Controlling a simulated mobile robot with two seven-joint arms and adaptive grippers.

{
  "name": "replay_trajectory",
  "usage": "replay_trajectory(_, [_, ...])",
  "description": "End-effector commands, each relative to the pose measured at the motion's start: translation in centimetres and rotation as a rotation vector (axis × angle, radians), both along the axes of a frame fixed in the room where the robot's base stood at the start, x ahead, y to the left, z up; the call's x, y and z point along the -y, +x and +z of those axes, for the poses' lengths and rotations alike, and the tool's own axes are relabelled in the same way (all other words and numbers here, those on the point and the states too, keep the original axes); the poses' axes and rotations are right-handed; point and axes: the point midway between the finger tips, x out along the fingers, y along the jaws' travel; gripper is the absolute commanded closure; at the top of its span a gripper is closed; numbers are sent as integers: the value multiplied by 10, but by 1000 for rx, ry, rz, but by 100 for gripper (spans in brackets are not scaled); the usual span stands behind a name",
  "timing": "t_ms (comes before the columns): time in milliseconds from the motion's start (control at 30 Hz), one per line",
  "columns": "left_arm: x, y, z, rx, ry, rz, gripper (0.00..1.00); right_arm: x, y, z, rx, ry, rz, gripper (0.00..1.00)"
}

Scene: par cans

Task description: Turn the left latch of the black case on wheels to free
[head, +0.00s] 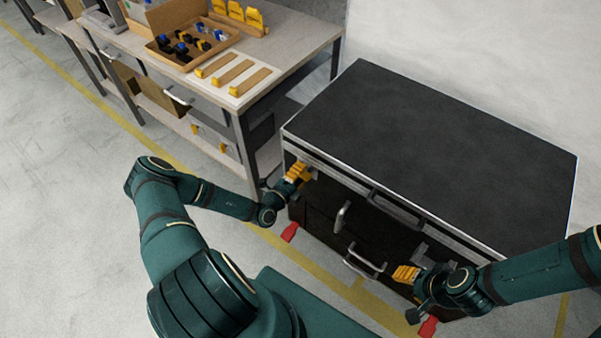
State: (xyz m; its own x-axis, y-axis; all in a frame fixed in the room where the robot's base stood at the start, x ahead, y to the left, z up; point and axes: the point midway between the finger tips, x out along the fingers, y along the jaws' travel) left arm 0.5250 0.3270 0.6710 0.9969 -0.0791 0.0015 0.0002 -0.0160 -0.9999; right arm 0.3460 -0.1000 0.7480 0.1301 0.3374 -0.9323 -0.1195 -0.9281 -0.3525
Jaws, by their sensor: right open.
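The black case on wheels (430,145) stands shut against the wall, with metal edging and a dark front. My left gripper (304,170), with yellow fingers, is at the left end of the case's front, just under the lid edge. The left latch is largely hidden behind these fingers, and I cannot tell whether they grip it or how it is turned. My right gripper (402,272) is open and empty, low in front of the case's right part.
Metal handles (364,262) stick out from the case front. Red wheel parts (290,232) show at its foot. A workbench (290,50) with a cardboard tray (190,62) of small parts stands to the left. The floor in front of the bench is clear.

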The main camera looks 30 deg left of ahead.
Motion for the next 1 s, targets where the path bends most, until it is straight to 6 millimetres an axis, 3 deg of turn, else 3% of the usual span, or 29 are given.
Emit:
replay_trajectory(233, [-1, -2, -1, -2, 1, 1, 54, 0, 0, 0, 0, 0, 0, 53])
replay_trajectory(367, [-2, -13, -1, -3, 1, 2, 54, 0, 0, 0, 0, 0, 0, 53])
replay_trajectory(800, [-8, -96, 0, -3, 0, 2, 54, 0, 0, 0, 0, 0, 0, 53])
replay_trajectory(1000, [-9, -116, 0, -1, 0, 1, 54, 0, 0, 0, 0, 0, 0, 53])
